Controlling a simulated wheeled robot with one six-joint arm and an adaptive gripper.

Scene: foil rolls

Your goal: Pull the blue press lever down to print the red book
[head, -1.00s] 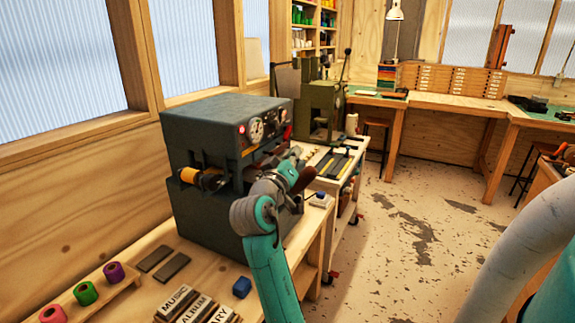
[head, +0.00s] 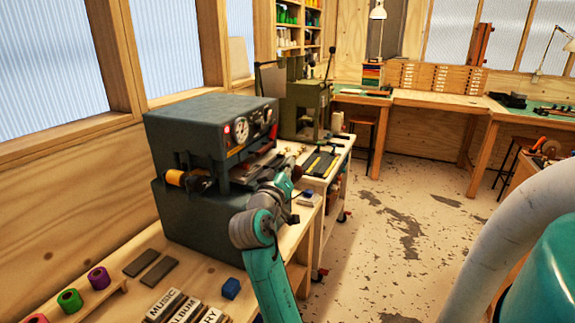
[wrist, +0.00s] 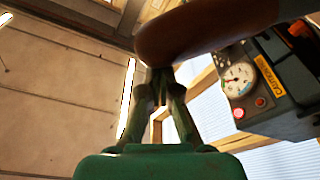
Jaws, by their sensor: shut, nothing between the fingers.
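The blue-grey press (head: 212,135) stands on the wooden bench, with gauges on its front. Its gauge panel also shows at the right in the wrist view (wrist: 285,92). A dark brown rounded handle (wrist: 205,28), which looks like the press lever's grip, crosses the top of the wrist view. My gripper (wrist: 160,82) points up, with its fingers together and empty. Its tips lie at the handle's lower edge in that view; I cannot tell whether they touch. In the head view, my arm covers the press's front right. I cannot make out the red book.
Type blocks (head: 185,308), a small blue block (head: 230,288) and colored foil rolls (head: 70,300) lie on the near bench. A green machine (head: 305,105) stands behind the press. A wheeled cart (head: 330,185) is alongside.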

